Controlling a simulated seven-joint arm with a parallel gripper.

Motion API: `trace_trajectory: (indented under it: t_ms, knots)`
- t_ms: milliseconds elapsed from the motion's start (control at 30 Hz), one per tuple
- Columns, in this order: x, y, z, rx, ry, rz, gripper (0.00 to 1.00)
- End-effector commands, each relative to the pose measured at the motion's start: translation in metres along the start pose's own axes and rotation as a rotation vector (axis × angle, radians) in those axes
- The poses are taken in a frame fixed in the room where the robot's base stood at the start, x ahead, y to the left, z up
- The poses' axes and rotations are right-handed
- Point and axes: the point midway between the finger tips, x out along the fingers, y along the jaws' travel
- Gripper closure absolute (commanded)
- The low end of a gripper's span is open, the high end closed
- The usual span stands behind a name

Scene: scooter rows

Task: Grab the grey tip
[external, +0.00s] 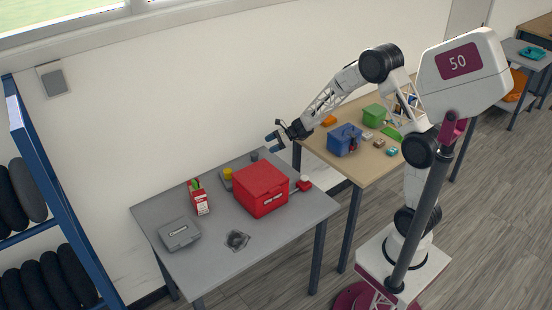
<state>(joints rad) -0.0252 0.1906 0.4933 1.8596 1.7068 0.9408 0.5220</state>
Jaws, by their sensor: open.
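My gripper (273,142) is open and empty, held in the air above the back right of the grey table (160,213). A small dark grey upright piece (254,156) stands at the table's back edge, below and left of my gripper and apart from it. It may be the grey tip, but it is too small to be sure. A dark grey flat item (237,240) lies near the front of the same table; its shape is unclear.
A red box (261,189) fills the table's middle right, with a yellow piece (228,174) behind it. A grey case (180,234) and a red-and-white carton (199,197) stand left. A wooden table (347,170) holds a blue bin (345,140) and a green box (374,115).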

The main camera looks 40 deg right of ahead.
Motion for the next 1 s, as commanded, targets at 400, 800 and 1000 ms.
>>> trace_trajectory:
  t_ms: [400, 800, 1000]
  knots:
    - [0.035, -0.029, -0.041, 0.179, -0.041, -0.086, 0.22]
    - [0.038, -0.029, -0.041, 0.179, -0.041, -0.085, 0.22]
    - [0.053, -0.029, -0.041, 0.178, -0.040, -0.083, 0.22]
